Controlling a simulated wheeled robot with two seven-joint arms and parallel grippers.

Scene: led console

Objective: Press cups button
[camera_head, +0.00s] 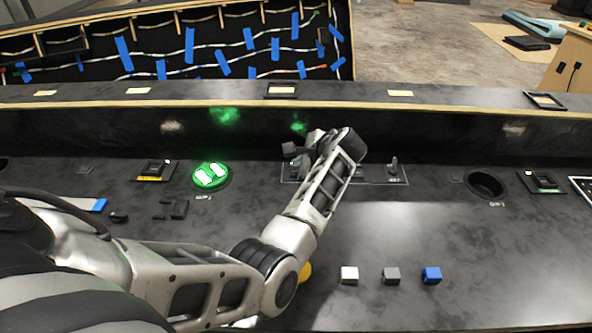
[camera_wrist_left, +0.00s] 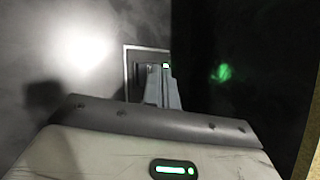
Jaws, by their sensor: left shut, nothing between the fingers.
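A round fixture glowing green with two white shapes (camera_head: 211,176) sits in the console left of my gripper. My left gripper (camera_head: 291,160) is low over the console, to the right of that glow, by an outlined switch panel (camera_head: 370,174) that my wrist partly covers. In the left wrist view its closed fingers (camera_wrist_left: 163,83) point at a square outlined panel (camera_wrist_left: 129,62); I cannot tell if they touch it. The fingers hold nothing. I cannot pick out which control is the cups button; labels are too small to read. My right gripper is not in view.
White (camera_head: 349,274), grey (camera_head: 391,275) and blue (camera_head: 432,275) cubes stand near the front, with a yellow piece (camera_head: 305,271) partly behind my arm. A dark round recess (camera_head: 485,184) is at the right. A raised ledge (camera_head: 440,95) runs behind. The right foreground is clear.

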